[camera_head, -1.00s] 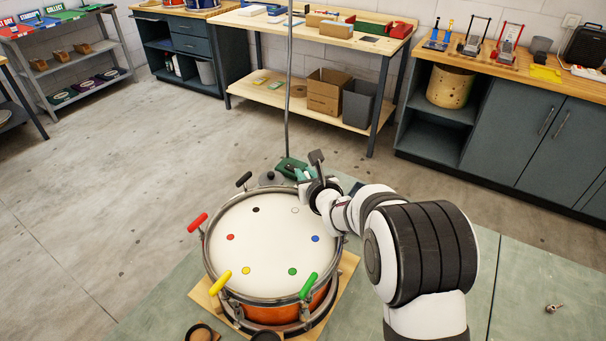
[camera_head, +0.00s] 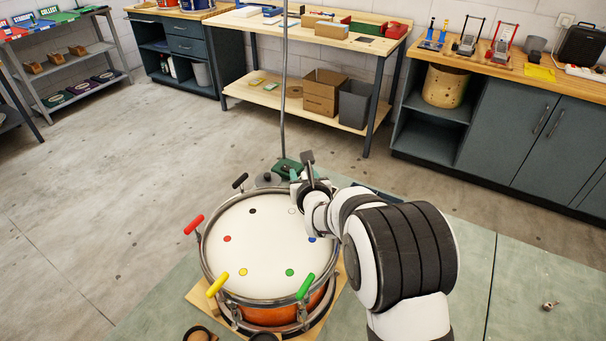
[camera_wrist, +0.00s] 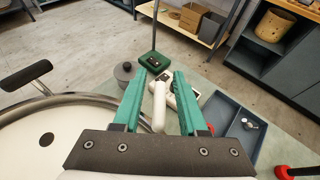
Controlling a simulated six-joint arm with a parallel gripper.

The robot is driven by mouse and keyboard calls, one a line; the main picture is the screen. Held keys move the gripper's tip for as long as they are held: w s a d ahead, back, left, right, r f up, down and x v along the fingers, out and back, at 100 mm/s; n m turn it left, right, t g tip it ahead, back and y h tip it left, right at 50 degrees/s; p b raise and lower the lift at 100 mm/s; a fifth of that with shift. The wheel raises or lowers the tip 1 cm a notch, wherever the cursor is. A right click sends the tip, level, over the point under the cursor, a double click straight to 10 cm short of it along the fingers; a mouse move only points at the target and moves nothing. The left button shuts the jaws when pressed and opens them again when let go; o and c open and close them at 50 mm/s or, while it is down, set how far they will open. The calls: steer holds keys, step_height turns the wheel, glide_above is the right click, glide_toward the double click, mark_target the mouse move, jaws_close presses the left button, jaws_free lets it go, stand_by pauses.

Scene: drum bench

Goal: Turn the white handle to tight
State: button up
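The drum (camera_head: 262,260) has an orange shell, a white head with coloured dots and a metal rim. It stands on a wooden board. Coloured handles stand around its rim: black (camera_head: 240,181), red (camera_head: 194,224), yellow (camera_head: 218,284) and green (camera_head: 305,286). The white handle (camera_wrist: 158,108) shows in the wrist view between the two teal fingers of my gripper (camera_wrist: 157,90). A gap shows on each side of it, so the fingers look open around it. In the head view my gripper (camera_head: 297,180) is at the drum's far right rim and hides the white handle.
Beyond the rim are a grey lidded pot (camera_wrist: 126,72), a green box (camera_wrist: 154,62) at the base of a thin pole (camera_head: 283,100), and a blue tray (camera_wrist: 228,118). The bench (camera_head: 470,270) right of my arm is mostly clear.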

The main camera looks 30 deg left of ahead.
steer(key=v, duration=1.6)
steer(key=shift+f, duration=0.15)
steer(key=w+a+r+m+g+h, duration=0.15)
steer(key=w+a+m, duration=0.3)
steer(key=m, duration=0.65)
step_height(320, 180, up, 8)
steer(key=m+g+h, duration=0.4)
steer(key=m+g, duration=0.1)
steer(key=m, duration=2)
steer(key=x, duration=1)
steer(key=d+x, duration=0.1)
steer(key=x, duration=0.4)
steer(key=shift+s+a+f, duration=0.1)
steer(key=shift+a+f, duration=0.05)
steer(key=shift+f, duration=0.35)
